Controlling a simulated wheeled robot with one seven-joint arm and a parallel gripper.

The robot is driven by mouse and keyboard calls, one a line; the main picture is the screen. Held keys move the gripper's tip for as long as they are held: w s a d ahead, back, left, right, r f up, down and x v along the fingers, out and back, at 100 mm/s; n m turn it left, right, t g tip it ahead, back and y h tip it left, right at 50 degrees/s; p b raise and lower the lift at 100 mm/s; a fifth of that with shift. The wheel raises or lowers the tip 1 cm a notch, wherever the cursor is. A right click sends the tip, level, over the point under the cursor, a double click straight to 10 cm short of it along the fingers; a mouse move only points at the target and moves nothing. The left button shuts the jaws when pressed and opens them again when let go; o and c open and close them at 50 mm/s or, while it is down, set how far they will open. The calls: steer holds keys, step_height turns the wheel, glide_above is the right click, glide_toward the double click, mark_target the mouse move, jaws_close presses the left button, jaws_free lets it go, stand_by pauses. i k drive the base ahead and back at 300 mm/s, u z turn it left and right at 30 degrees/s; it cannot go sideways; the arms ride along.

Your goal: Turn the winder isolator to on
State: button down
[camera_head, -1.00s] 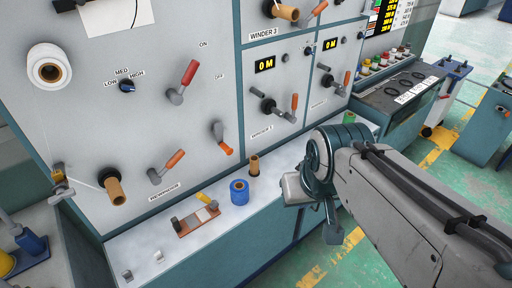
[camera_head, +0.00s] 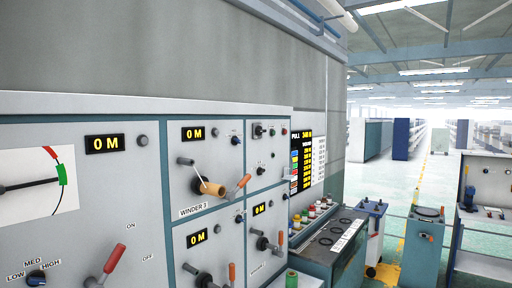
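A lever with a red handle (camera_head: 115,258) is on the grey panel at lower left, its handle tilted up and right toward the ON label (camera_head: 131,226). The OFF label (camera_head: 148,258) is to its right. I see no label naming a winder isolator, so I cannot tell whether this lever is it. The WINDER 3 panel (camera_head: 188,160) has an orange-handled lever (camera_head: 244,181) beside a brown core on a spindle (camera_head: 210,188). A small switch box (camera_head: 264,131) is on the upper right panel. My gripper is out of view.
A dark blue knob (camera_head: 37,278) marked LOW, MED, HIGH is at lower left. A teal console (camera_head: 330,250) with coloured spools stands beyond the panels. Carts and cabinets stand at right, with open floor (camera_head: 400,205) between them. The machine's lower shelf is mostly out of view.

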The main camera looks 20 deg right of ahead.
mark_target(259, 130)
steer(key=z, duration=0.45)
steer(key=k, duration=1.15)
steer(key=z, duration=1.25)
steer(key=i, duration=2.1)
steer(key=u, duration=0.2)
steer(key=i, duration=1.35)
steer(key=u, duration=1.75)
steer(key=i, duration=0.9)
steer(key=u, duration=0.65)
steer(key=k, duration=0.3)
steer(key=u, duration=0.05)
